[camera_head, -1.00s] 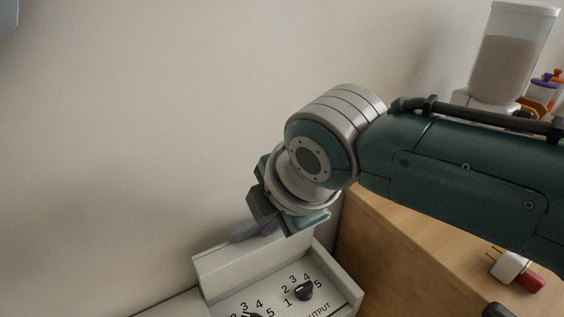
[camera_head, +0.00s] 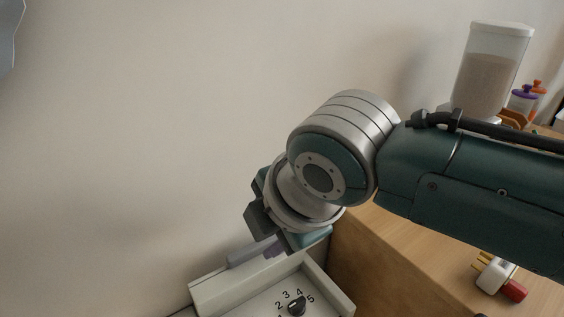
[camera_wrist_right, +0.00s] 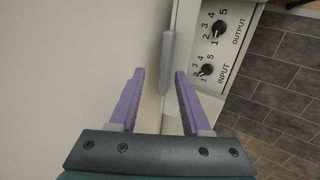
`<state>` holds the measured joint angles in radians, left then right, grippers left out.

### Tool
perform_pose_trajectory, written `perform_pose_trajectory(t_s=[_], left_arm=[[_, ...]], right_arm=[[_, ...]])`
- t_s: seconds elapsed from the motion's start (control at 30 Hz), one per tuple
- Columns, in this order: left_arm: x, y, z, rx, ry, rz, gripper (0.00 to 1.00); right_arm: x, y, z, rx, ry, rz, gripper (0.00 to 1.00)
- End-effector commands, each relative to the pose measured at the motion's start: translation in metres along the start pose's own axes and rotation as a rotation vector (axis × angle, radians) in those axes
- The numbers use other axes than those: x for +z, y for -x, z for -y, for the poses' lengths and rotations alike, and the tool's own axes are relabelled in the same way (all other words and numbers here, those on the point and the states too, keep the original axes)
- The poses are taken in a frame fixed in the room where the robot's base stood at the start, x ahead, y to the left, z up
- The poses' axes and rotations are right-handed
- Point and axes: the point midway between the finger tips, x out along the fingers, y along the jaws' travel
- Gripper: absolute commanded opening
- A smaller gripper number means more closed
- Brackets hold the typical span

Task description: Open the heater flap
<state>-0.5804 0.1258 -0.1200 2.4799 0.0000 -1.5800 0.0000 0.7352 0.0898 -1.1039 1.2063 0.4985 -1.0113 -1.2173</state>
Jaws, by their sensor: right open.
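The heater (camera_head: 318,277) is a white box at the bottom of the head view. Its top carries numbered dials; in the right wrist view the INPUT dial (camera_wrist_right: 206,70) and OUTPUT dial (camera_wrist_right: 219,28) show. A grey bar-like handle (camera_wrist_right: 168,55) runs along the heater's edge on the wall side. My right gripper (camera_wrist_right: 159,74) is open. Its two purple fingers point along the picture on either side of the bar's line, with the bar between or just beyond the tips; contact cannot be told. In the head view my right wrist partly hides this spot. My left gripper is not in view.
A plain wall rises behind the heater. A wooden counter (camera_head: 400,255) stands to its right, with a clear-topped dispenser (camera_head: 490,72), purple and orange-lidded jars (camera_head: 527,97) and a white and red item (camera_head: 500,277). Dark tiled floor (camera_wrist_right: 280,85) shows in the wrist view.

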Motion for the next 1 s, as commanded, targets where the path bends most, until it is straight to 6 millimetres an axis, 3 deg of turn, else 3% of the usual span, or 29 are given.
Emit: perform_pose_trajectory(t_s=[0.1, 0.33, 0.83, 1.0], left_arm=[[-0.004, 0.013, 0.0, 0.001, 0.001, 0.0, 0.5], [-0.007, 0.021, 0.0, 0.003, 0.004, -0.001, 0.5], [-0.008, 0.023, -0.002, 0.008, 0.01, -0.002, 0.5], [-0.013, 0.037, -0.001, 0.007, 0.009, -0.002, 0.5]], right_arm=[[0.0, 0.026, -0.003, 0.004, 0.001, -0.001, 0.47], [0.001, 0.056, -0.002, 0.004, 0.001, 0.0, 0.47], [-0.001, 0.066, -0.001, 0.003, -0.005, -0.003, 0.47], [-0.023, 0.084, 0.006, 0.005, -0.179, -0.06, 0.47]])
